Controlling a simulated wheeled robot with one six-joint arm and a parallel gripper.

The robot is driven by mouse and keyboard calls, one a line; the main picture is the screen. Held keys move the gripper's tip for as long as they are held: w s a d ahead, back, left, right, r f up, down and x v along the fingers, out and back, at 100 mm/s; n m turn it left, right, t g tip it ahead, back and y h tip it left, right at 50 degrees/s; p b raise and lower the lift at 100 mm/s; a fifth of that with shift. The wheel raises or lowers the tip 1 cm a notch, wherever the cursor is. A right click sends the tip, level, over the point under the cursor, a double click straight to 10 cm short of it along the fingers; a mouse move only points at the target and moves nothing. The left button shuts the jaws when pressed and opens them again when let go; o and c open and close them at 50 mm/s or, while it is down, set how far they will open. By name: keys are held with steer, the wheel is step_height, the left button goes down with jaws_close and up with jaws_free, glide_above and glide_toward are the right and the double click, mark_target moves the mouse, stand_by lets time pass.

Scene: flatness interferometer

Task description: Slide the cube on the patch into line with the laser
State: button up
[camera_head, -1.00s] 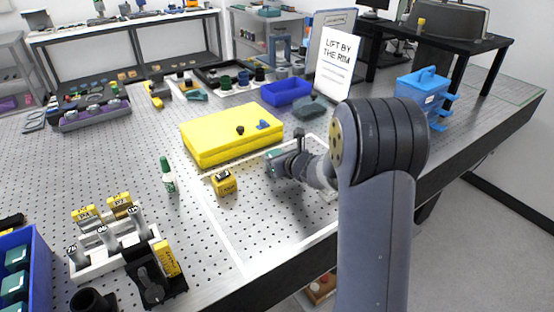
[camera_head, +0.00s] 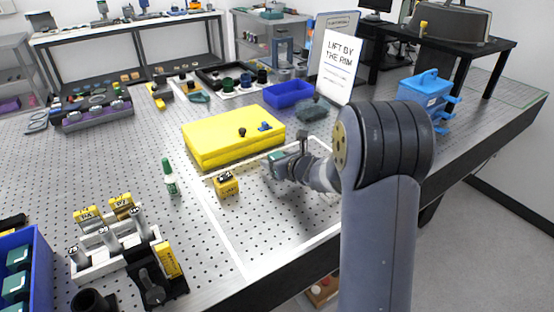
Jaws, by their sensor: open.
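A small yellow cube with a dark top (camera_head: 226,184) sits on the perforated table, at the left border of a white-outlined patch (camera_head: 235,252). My gripper (camera_head: 272,167) is low over the patch, to the right of the cube and apart from it. The gripper points left, towards the cube. It is open, though its fingertips are small and partly hidden here. A teal piece shows at the gripper, and I cannot tell whether it is part of it. No laser beam can be made out.
A large yellow box (camera_head: 232,143) lies just behind the cube and gripper. A white rack (camera_head: 103,262) and a blue bin (camera_head: 40,275) are at the front left. The front of the patch is clear.

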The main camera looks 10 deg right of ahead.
steer(key=v, duration=1)
steer(key=shift+s+d+r+b, duration=0.1)
steer(key=shift+s+b, duration=0.2)
steer(key=shift+b, duration=0.1)
steer(key=p+x, duration=0.1)
steer(key=x, duration=1)
steer(key=shift+s+d+r, duration=0.1)
steer(key=shift+s, duration=0.05)
